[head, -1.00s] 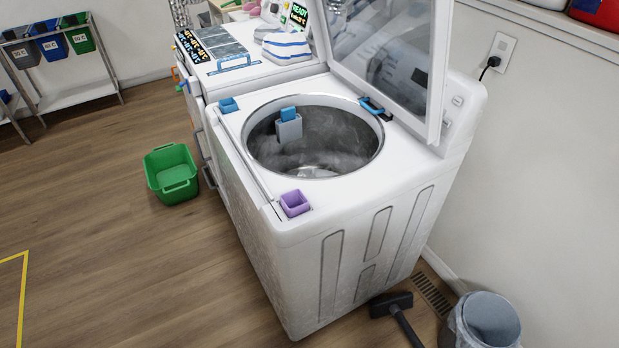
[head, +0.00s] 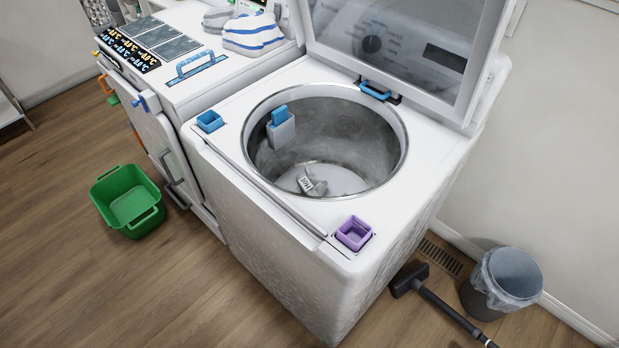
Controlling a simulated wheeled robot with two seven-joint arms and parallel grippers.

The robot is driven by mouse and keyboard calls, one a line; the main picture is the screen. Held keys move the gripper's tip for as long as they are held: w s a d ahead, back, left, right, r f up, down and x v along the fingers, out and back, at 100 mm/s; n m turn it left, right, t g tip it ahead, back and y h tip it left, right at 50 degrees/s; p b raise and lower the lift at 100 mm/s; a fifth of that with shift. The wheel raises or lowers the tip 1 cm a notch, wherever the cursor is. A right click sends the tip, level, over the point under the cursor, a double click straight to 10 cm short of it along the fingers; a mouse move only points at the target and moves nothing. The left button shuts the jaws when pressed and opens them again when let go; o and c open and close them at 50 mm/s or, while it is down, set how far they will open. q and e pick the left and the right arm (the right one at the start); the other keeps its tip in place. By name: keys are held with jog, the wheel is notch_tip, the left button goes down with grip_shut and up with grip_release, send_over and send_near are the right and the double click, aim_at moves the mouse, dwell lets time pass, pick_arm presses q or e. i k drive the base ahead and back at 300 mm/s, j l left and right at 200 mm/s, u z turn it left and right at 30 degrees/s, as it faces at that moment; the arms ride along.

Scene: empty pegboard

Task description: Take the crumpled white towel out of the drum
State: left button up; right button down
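The drum (head: 350,140) of the top-loading washer is open, with its lid (head: 405,50) raised at the back. A small crumpled white towel (head: 312,182) with dark marks that look like lettering lies at the bottom of the drum, toward the front. The near rim hides part of the drum floor. A grey and blue clip-like piece (head: 281,130) sits on the drum's inner left wall. Neither of my grippers shows in the head view.
A blue cup (head: 209,121) and a purple cup (head: 354,233) sit on the washer top. Folded striped cloths (head: 252,34) lie on the neighbouring machine. A green tub (head: 128,203), a lined bin (head: 502,283) and a vacuum or brush head (head: 411,279) are on the floor. Floor in front is clear.

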aim_at(308, 184)
jog(key=i+j+z, duration=0.2)
jog(key=j, duration=0.25)
jog(key=j+z, duration=0.15)
jog(key=j, duration=0.35)
jog(key=i+j+z, duration=0.2)
jog(key=j+z, duration=0.15)
jog(key=z, duration=0.15)
jog(key=i+j+z, duration=0.1)
jog(key=j+z, duration=0.4)
jog(key=i+j+z, duration=0.1)
jog(key=j+z, duration=0.35)
jog(key=l, duration=0.1)
